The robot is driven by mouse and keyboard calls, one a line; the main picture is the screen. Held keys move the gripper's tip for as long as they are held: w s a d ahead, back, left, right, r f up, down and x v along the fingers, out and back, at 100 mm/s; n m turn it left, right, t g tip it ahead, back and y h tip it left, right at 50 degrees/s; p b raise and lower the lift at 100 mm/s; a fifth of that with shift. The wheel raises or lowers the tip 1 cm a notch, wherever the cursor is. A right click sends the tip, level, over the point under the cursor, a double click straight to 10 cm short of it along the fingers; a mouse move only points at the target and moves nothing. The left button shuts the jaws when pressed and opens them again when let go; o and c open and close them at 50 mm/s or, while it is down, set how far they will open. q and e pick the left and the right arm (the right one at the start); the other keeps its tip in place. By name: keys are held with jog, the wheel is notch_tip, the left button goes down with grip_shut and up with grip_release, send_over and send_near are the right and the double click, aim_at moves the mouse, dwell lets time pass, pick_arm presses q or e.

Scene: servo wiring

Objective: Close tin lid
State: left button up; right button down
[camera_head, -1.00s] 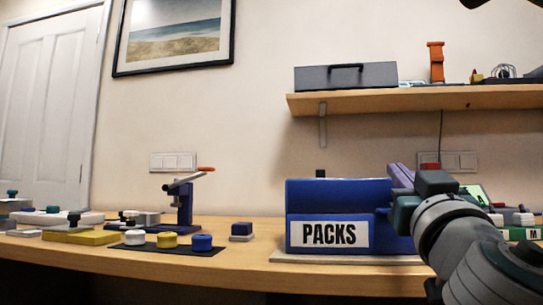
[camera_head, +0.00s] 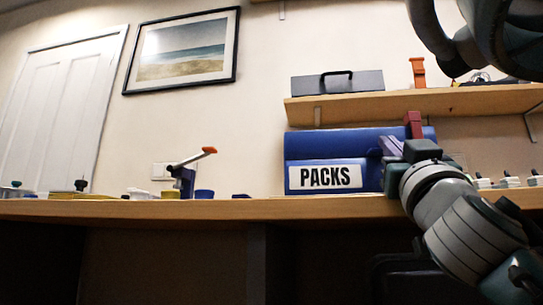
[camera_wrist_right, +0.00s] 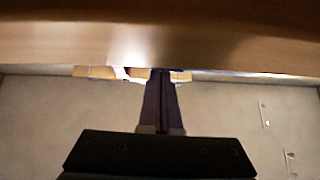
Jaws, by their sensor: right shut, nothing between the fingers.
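The blue tin (camera_head: 362,143) with a white PACKS label (camera_head: 325,177) stands at the table's edge in the head view. A broad blue panel, which looks like its raised lid, rises above the front wall; its exact angle is hard to tell. In the right wrist view the fingers (camera_wrist_right: 160,74) are together and empty. The tin is not clearly recognisable there. My left gripper is not in view.
A wooden shelf (camera_head: 455,101) with a grey toolbox (camera_head: 337,83) and an orange part (camera_head: 418,72) hangs above. A blue clamp with an orange handle (camera_head: 196,160) stands left on the table (camera_head: 240,208). A dark red block (camera_head: 413,124) shows behind my right gripper.

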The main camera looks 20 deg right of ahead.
jog(key=shift+w+f, duration=0.1)
jog(key=shift+f, duration=0.15)
